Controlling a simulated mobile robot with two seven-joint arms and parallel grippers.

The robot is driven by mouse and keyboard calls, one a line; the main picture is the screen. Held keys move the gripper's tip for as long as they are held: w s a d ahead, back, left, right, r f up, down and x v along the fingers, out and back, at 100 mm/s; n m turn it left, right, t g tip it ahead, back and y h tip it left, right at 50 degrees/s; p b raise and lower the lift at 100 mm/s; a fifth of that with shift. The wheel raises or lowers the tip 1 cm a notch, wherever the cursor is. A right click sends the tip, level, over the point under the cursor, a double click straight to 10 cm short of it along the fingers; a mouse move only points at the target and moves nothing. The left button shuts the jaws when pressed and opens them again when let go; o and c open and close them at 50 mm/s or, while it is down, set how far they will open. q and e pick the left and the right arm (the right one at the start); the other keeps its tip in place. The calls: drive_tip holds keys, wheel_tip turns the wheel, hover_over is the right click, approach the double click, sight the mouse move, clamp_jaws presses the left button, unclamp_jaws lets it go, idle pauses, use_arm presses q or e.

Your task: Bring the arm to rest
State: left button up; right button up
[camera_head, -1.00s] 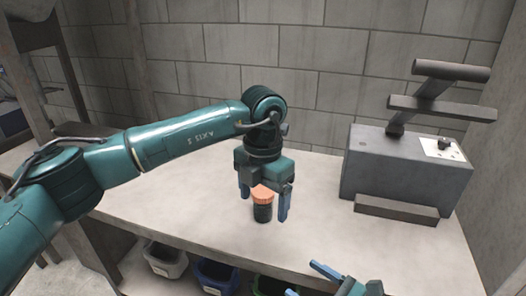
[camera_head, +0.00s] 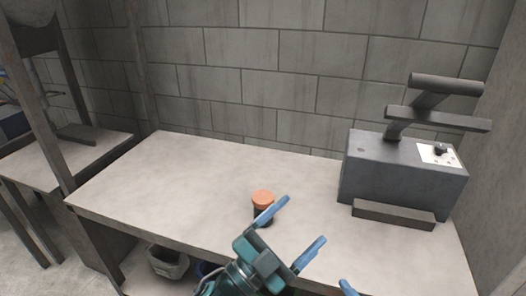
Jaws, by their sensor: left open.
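A small dark jar with an orange lid (camera_head: 263,197) stands upright on the light worktop (camera_head: 170,180). My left gripper (camera_head: 291,232) is at the bottom middle, with its two blue fingers spread apart and nothing between them. It is nearer to the camera than the jar, and one finger overlaps the jar's lower part in the picture. A blue fingertip of my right gripper (camera_head: 347,287) shows at the bottom edge; the rest of that gripper is out of frame.
A grey machine (camera_head: 400,180) with dark bars on top stands at the right of the worktop. A grey bin (camera_head: 167,263) sits below the worktop. A block wall closes the back. The worktop's left part is clear.

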use_arm(q)
drive_tip(key=s+a+f+n+t+y, duration=0.2)
drive_tip(key=s+a+f+n+y, duration=0.1)
drive_tip(key=a+f+n+y, duration=1)
drive_tip(key=s+a+f+n+g+y+p, duration=0.1)
drive_tip(key=s+a+f+g, duration=0.4)
drive_tip(key=s+f, duration=0.5)
drive_tip(key=shift+a+f+n+y, duration=0.35)
drive_tip(key=shift+a+n+y, duration=0.25)
drive_tip(key=shift+a+n, duration=0.45)
use_arm(e)
drive_tip(key=s+a+f+m+g, duration=0.1)
drive_tip(key=s+f+m+g, duration=0.3)
drive_tip(key=s+m, duration=0.4)
drive_tip(key=m, duration=0.4)
drive_tip(key=shift+a+f+m+g+h, duration=0.2)
drive_tip(key=shift+a+m+g+h, duration=0.1)
drive_tip(key=shift+m, duration=0.1)
